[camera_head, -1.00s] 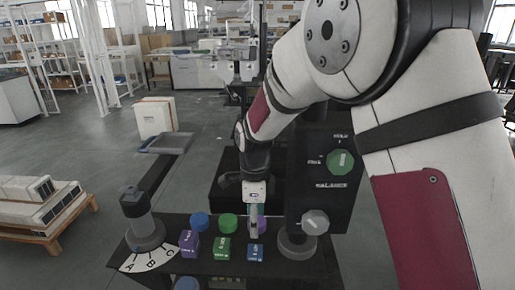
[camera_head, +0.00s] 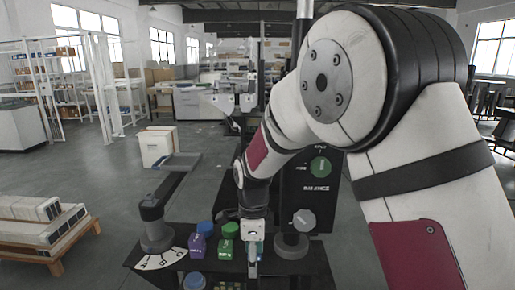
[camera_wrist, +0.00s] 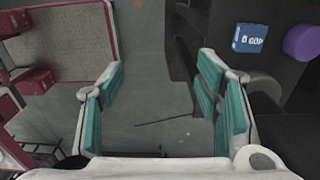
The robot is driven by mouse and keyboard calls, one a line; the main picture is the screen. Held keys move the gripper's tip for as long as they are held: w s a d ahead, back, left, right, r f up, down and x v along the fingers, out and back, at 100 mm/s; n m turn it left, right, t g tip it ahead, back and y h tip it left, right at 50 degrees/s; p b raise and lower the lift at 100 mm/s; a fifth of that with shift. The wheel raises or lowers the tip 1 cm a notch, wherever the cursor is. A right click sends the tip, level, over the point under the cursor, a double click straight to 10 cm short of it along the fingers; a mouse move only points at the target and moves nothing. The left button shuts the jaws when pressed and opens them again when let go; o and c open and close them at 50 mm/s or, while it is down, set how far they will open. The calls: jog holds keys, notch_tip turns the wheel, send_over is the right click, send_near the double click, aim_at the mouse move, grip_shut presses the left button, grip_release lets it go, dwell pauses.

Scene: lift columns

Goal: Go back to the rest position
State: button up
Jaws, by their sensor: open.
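My gripper (camera_head: 252,262) points down over the front of the dark console (camera_head: 320,262). In the wrist view my gripper (camera_wrist: 163,100) has its teal-padded fingers wide apart with only floor between them. The blue block (camera_wrist: 250,38) and a purple round piece (camera_wrist: 302,41) lie at the upper right there, apart from the fingers. In the head view the gripper hides most of that blue block. The purple block (camera_head: 197,246) and green block (camera_head: 225,250) stand left of the gripper, with a blue round piece (camera_head: 205,228) and a green round piece (camera_head: 230,229) behind them.
A grey lever (camera_head: 153,208) stands at the console's left, over a white lettered dial (camera_head: 160,260). A grey knob (camera_head: 303,220) and a green knob (camera_head: 320,167) are at the right. A pallet with boxes (camera_head: 40,225) stands on the left floor. Open floor lies between.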

jog(key=s+d+r+n+t, duration=0.1)
jog(key=s+d+r+n, duration=0.4)
jog(key=r, duration=0.3)
jog(key=s+d+r+n+t, duration=0.2)
jog(key=s+d+r+n, duration=0.25)
jog(key=d+r, duration=0.35)
jog(key=s+d+r+n+t, duration=0.1)
jog(key=s+d+r+n, duration=0.1)
jog(key=s, duration=0.5)
jog(key=s+d+r+n+t, duration=0.1)
jog(key=s+d+r+n, duration=0.1)
jog(key=s+d+n, duration=0.3)
jog(key=s+n, duration=0.2)
jog(key=s, duration=0.1)
jog(key=shift+s, duration=0.3)
